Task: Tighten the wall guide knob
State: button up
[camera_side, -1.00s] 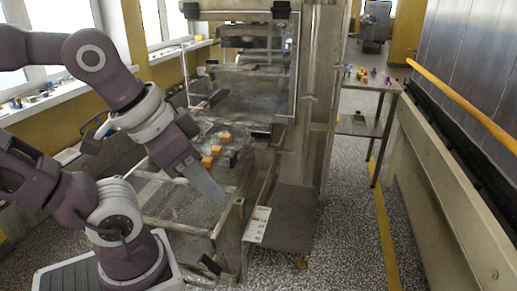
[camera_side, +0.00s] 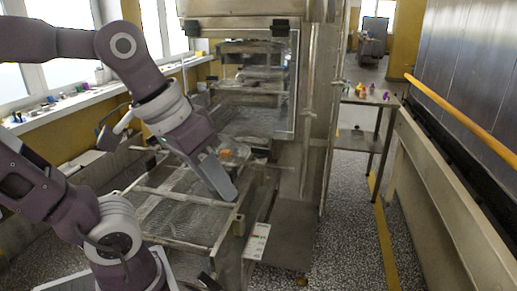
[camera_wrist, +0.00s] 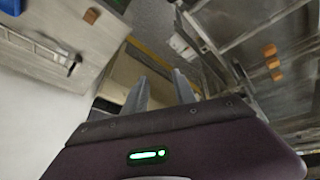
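My gripper (camera_side: 229,192) is above the right front part of the wire mesh bed (camera_side: 180,215) in the side view, pointing down and to the right. In the wrist view my gripper (camera_wrist: 160,85) shows two grey fingers with a clear gap between them and nothing held. I cannot pick out the wall guide knob with certainty in either view. Several orange blocks (camera_wrist: 270,62) lie on the mesh to the right of the fingers in the wrist view. In the side view they are mostly hidden behind my gripper.
The steel machine housing (camera_side: 240,20) stands behind the mesh. A white label plate (camera_side: 256,241) hangs at the frame's front right corner. A small table (camera_side: 368,101) with coloured items stands at the back right. The speckled floor (camera_side: 335,240) to the right is clear.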

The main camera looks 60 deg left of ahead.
jog(key=w+a+r+n+g, duration=0.2)
jog(key=w+a+r+n, duration=0.2)
jog(key=w+a+n, duration=0.55)
jog(key=n+g, duration=0.3)
jog(key=n, duration=1.2)
send_over(260, 153)
jog(key=s+a, duration=0.1)
jog(key=a, duration=0.1)
jog(key=f, duration=0.8)
jog(key=shift+d+f, duration=0.25)
jog(key=shift+f, duration=0.15)
notch_tip(260, 153, down, 7)
jog(key=shift+w+f, duration=0.1)
grip_shut()
